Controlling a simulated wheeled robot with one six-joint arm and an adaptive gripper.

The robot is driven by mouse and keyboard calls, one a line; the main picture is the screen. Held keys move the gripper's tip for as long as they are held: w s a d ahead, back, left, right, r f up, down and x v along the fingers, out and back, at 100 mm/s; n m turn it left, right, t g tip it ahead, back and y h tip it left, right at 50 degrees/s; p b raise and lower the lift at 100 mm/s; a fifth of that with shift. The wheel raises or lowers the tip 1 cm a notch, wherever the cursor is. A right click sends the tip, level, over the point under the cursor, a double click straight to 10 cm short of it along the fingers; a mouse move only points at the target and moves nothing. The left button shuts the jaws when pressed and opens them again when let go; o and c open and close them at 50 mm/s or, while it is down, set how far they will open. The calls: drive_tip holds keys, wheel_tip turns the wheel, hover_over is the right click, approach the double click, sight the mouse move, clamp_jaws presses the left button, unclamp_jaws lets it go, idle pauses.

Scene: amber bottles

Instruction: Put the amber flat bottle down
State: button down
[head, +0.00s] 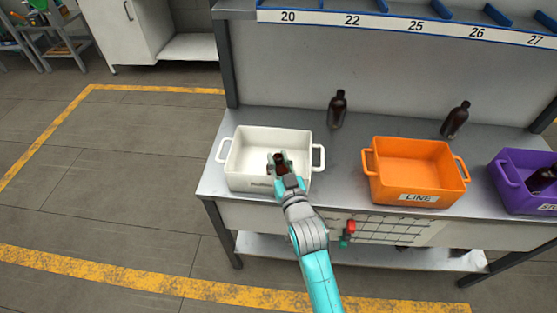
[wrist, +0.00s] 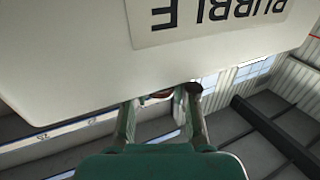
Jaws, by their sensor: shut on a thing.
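My gripper (head: 279,166) is at the white bin (head: 240,182), over the bin's front right part. It is shut on the amber flat bottle (head: 280,158), a dark brown bottle whose upper part shows between the fingers. The bottle's lower part is hidden by my gripper and the bin's front wall. In the wrist view my gripper (wrist: 160,100) shows close to the white bin's labelled wall (wrist: 70,60), and only a small brown piece of the bottle (wrist: 157,95) shows. I cannot tell whether the bottle touches the bin floor.
An orange bin (head: 415,178) marked LINE stands to the right. A purple bin (head: 515,194) with a dark bottle (head: 541,179) in it is at the far right. Two amber bottles (head: 338,108) (head: 455,120) stand behind on the grey bench (head: 290,118).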

drive_tip(key=c, duration=0.9)
unclamp_jaws()
drive_tip(key=shift+f, duration=0.1)
drive_tip(key=shift+c, duration=0.2)
drive_tip(key=shift+s, duration=0.15)
drive_tip(key=v, duration=1.1)
drive_tip(key=shift+s+d, duration=0.2)
drive_tip(key=shift+s, duration=0.15)
